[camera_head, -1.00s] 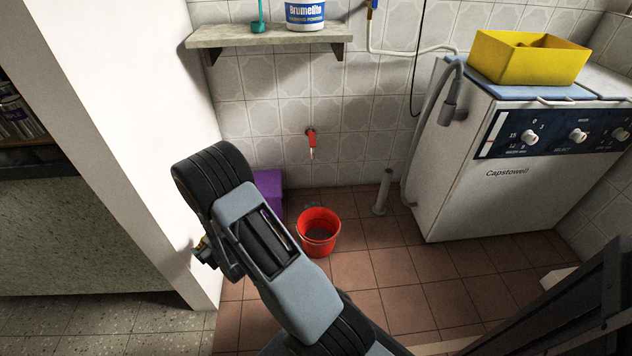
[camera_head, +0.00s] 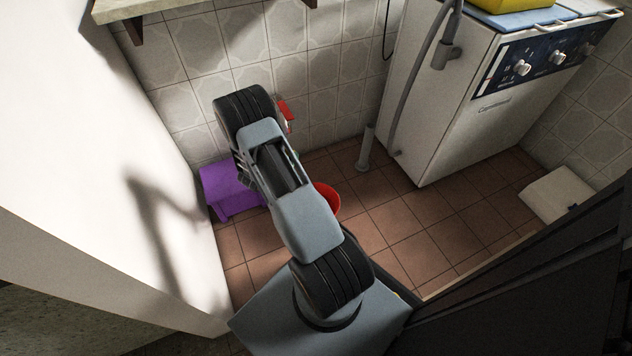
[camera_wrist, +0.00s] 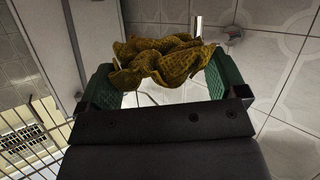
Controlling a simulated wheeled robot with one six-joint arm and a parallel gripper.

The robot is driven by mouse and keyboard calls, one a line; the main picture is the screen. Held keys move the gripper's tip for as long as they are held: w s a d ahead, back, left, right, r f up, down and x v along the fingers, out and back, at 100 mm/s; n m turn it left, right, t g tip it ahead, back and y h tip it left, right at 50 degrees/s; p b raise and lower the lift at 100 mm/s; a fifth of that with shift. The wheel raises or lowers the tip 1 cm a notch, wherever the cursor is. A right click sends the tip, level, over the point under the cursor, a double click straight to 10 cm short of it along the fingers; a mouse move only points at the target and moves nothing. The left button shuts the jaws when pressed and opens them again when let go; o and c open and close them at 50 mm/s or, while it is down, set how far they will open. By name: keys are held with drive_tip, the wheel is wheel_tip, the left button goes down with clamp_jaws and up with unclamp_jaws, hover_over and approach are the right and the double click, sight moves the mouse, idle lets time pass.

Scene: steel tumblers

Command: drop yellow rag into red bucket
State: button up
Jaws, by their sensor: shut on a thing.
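In the wrist view my gripper (camera_wrist: 158,84) is shut on the yellow rag (camera_wrist: 165,58). The rag is crumpled and bunched between the two green-padded fingers. In the head view the red bucket (camera_head: 329,199) stands on the tiled floor, mostly hidden behind my arm; only its right side shows. My gripper and the rag are hidden behind my arm in the head view, so I cannot tell how they lie relative to the bucket.
A purple box (camera_head: 229,190) stands on the floor by the left wall. A white appliance (camera_head: 430,110) stands at the right, with a grey pipe (camera_head: 366,148) beside it. A pale box (camera_head: 557,194) lies further right. The brown floor between is clear.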

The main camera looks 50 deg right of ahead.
drive_tip(key=s+d+f+m+g+y+b, duration=0.1)
drive_tip(key=s+d+f+m+g+b, duration=0.1)
drive_tip(key=s+f+m+g, duration=0.3)
drive_tip(key=s+d+f+m+g+y+b, duration=0.1)
drive_tip(key=s+d+f+m+g+b, duration=0.1)
drive_tip(key=s+f+m+g, duration=0.4)
wheel_tip(320, 180, down, 3)
drive_tip(key=shift+s+d+f+g+b, duration=0.2)
drive_tip(key=shift+s+d+g+b, duration=0.2)
drive_tip(key=shift+s+g+b, duration=0.35)
drive_tip(key=o, duration=0.6)
drive_tip(key=p+v, duration=0.3)
drive_tip(key=v, duration=1)
drive_tip(key=shift+w+a+r+p, duration=0.25)
drive_tip(key=shift+r+p, duration=0.05)
drive_tip(key=shift+p, duration=0.1)
